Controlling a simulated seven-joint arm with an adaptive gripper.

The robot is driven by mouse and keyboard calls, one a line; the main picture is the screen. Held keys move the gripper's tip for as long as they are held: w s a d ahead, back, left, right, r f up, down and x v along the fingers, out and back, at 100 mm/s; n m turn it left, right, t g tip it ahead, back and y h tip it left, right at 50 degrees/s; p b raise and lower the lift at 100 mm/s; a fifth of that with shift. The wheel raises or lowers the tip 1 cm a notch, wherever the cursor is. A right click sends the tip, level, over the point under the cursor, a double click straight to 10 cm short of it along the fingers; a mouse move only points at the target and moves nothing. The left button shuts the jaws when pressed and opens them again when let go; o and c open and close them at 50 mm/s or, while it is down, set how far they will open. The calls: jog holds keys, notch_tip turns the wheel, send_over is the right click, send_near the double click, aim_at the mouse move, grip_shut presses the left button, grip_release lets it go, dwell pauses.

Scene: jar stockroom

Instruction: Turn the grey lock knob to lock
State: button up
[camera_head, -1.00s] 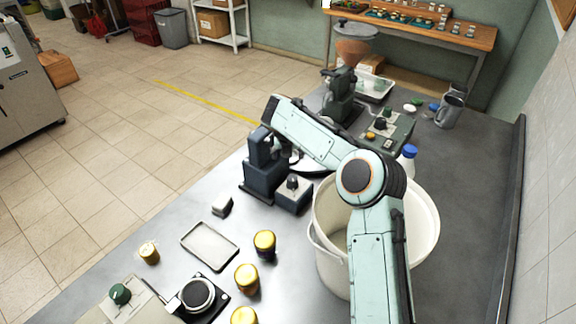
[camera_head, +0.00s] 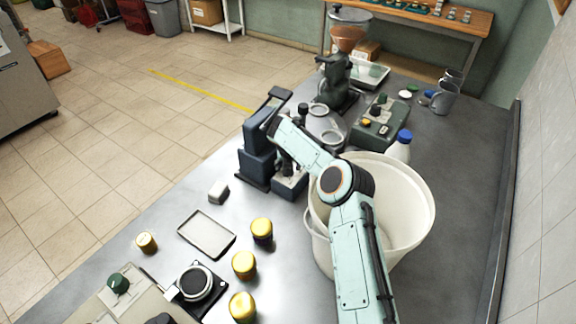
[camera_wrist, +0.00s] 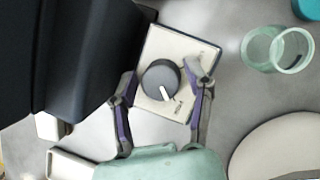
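The grey lock knob (camera_wrist: 161,78) shows in the wrist view, round and dark, with a white pointer aimed down and slightly right. It sits on a pale panel (camera_wrist: 205,52) with small lettering that I cannot read. My gripper (camera_wrist: 158,82) is open, with one finger to the left of the knob and one to its right. I cannot tell whether either finger touches it. In the head view, my gripper (camera_head: 290,170) is low over the small control box (camera_head: 287,187), and the knob is hidden behind it.
A dark blue machine (camera_head: 257,158) stands directly left of the box. A large white bucket (camera_head: 418,205) stands close on the right, under my arm. Clear glassware (camera_wrist: 278,50) lies to the right in the wrist view. Gold-lidded jars (camera_head: 244,264) and a shallow tray (camera_head: 207,233) are nearer the front.

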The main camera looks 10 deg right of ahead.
grip_shut()
jog(key=shift+n, duration=0.4)
jog(key=n+y, duration=0.1)
jog(key=n, duration=0.1)
jog(key=shift+n, duration=0.4)
jog(key=n+y, duration=0.1)
jog(key=n, duration=0.2)
jog(key=shift+n+y, duration=0.3)
jog(key=shift+y, duration=0.1)
jog(key=n+g, duration=0.1)
jog(key=n, duration=0.1)
jog(key=n+y, duration=0.1)
jog(key=n, duration=0.2)
jog(key=shift+n+g, duration=0.3)
jog(key=shift+g, duration=0.1)
jog(key=shift+f+n+g+y, duration=0.1)
jog(key=shift+n+g+y, duration=0.25)
jog(key=shift+n, duration=0.25)
jog(key=shift+s+n, duration=0.1)
jog(key=shift+n, duration=0.4)
